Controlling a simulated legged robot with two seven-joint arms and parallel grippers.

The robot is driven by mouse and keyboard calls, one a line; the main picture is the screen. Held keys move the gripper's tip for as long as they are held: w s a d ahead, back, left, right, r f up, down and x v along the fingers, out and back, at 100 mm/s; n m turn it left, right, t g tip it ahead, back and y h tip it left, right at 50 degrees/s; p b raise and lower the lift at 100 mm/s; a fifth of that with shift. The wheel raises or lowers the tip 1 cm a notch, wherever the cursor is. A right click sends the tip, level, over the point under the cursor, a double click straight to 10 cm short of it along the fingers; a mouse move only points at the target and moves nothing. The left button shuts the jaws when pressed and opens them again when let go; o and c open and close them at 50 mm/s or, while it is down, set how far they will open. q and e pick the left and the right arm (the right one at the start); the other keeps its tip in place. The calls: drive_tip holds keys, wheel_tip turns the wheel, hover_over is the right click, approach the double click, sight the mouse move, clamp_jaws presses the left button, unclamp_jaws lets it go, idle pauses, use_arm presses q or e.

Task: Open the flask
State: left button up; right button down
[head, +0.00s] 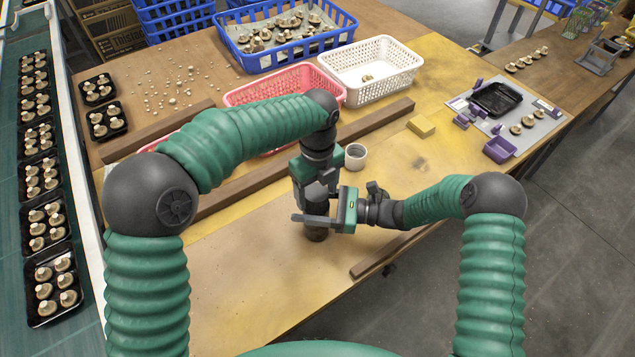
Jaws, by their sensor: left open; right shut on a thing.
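The flask (316,234) stands near the front middle of the table. Only its dark lower part shows; its upper part is hidden behind my two grippers. My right gripper (318,219) comes in level from the right and is shut on the flask. My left gripper (312,192) points down from above, directly over the flask, and is open. Whether its fingers touch the flask's top cannot be made out. I cannot see a separate lid.
A white cup (355,157) stands just behind my grippers. Wooden bars (235,186) and a yellow block (421,126) lie on the table. Behind are red (235,97), white (415,63) and blue (347,27) baskets. The front-left table area (235,265) is clear.

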use_arm(q)
drive_tip(key=c, duration=1.5)
drive_tip(key=n, duration=0.6)
drive_tip(key=shift+r, duration=0.1)
drive_tip(key=n, duration=0.3)
drive_tip(key=shift+d, duration=0.1)
drive_tip(key=n, duration=1.3)
drive_tip(key=shift+n, duration=0.3)
drive_tip(key=n, duration=0.3)
drive_tip(key=shift+w+n, duration=0.1)
drive_tip(key=shift+n, duration=0.2)
drive_tip(key=n, duration=0.5)
drive_tip(key=shift+n, duration=0.4)
drive_tip(key=n, duration=0.3)
drive_tip(key=shift+r+n, duration=0.1)
drive_tip(key=shift+n, duration=0.3)
